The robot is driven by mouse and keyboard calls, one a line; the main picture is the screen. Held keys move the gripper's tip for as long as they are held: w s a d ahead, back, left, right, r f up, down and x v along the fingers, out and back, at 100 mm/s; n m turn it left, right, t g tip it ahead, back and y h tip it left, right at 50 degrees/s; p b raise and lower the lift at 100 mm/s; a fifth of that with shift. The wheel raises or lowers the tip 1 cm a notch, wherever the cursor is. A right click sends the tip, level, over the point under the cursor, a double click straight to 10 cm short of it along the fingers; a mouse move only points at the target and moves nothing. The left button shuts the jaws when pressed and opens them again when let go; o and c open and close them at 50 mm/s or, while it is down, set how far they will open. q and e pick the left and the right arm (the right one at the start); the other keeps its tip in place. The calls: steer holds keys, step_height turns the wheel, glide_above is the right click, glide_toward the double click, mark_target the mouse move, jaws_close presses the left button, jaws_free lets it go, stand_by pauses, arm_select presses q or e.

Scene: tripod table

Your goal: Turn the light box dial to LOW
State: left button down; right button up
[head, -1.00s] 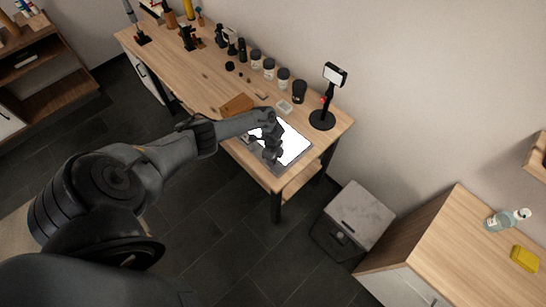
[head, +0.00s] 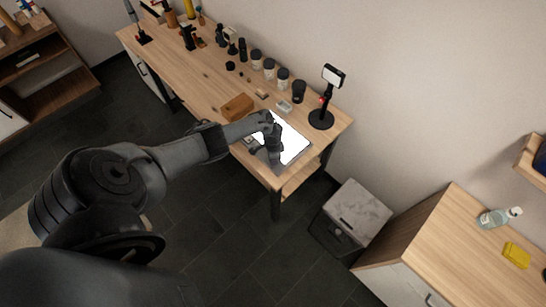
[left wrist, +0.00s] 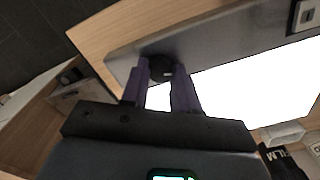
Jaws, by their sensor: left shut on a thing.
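The light box (head: 296,146) lies near the right end of the wooden table, its white panel lit. In the left wrist view its grey frame (left wrist: 215,38) runs across the top, with the bright panel beside it. The black round dial (left wrist: 160,66) sits on the frame between the two purple fingers of my left gripper (left wrist: 162,82). The gripper is shut on the dial. In the head view my left gripper (head: 265,152) is over the near-left edge of the light box and hides the dial. The dial's labels cannot be read. My right gripper is not in view.
A brown block (head: 237,107) lies just left of the light box. A black stand with a lit head (head: 322,118), a black cup (head: 299,91) and several jars stand along the back. A switch (left wrist: 304,15) is on the frame's far corner.

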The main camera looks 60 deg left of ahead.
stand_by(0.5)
arm_select(q)
steer(key=c, duration=0.8)
jaws_free()
steer(key=shift+c, duration=0.2)
steer(key=shift+r+p, duration=0.35)
steer(key=shift+r, duration=0.1)
step_height(320, 180, up, 10)
steer(key=p, duration=0.4)
